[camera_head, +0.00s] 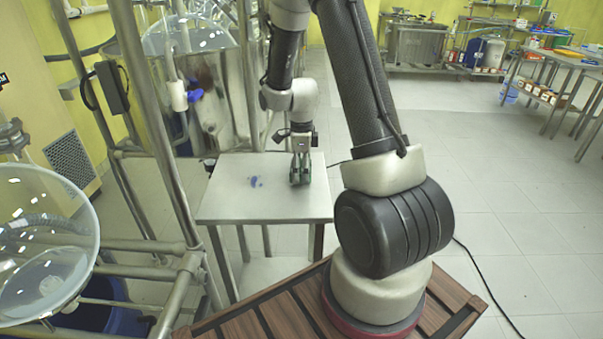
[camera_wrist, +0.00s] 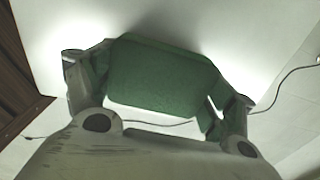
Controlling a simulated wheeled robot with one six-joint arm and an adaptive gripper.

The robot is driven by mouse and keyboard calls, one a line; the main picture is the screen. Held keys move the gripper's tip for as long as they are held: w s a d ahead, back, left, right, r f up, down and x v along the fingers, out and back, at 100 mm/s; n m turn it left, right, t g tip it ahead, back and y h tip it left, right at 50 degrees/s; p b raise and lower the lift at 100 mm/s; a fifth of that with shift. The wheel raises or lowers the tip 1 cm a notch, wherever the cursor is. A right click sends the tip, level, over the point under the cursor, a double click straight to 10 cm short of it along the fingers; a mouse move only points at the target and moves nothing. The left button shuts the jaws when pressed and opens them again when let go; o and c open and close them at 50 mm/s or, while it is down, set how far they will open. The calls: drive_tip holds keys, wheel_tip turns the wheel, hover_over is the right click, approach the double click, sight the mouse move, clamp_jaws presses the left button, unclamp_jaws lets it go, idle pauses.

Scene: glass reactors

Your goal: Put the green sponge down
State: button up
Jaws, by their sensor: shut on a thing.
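A green sponge (camera_wrist: 165,78) is held between the two fingers of my gripper (camera_wrist: 158,88) in the wrist view. The fingers press on its left and right ends. In the head view my gripper (camera_head: 301,172) points down over the right part of a small metal table (camera_head: 225,200). The sponge shows there only as a small dark green patch at the fingertips, close to the table top. I cannot tell whether it touches the surface.
A small blue mark or object (camera_head: 255,182) lies on the table left of my gripper. The table's left and front parts are clear. A metal frame with glass vessels (camera_head: 40,245) stands to the left. A cable (camera_head: 490,290) runs on the floor at right.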

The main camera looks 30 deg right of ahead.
drive_tip(key=shift+f, duration=0.75)
drive_tip(key=shift+f, duration=0.1)
drive_tip(key=o, duration=1.1)
drive_tip(key=shift+c, duration=0.2)
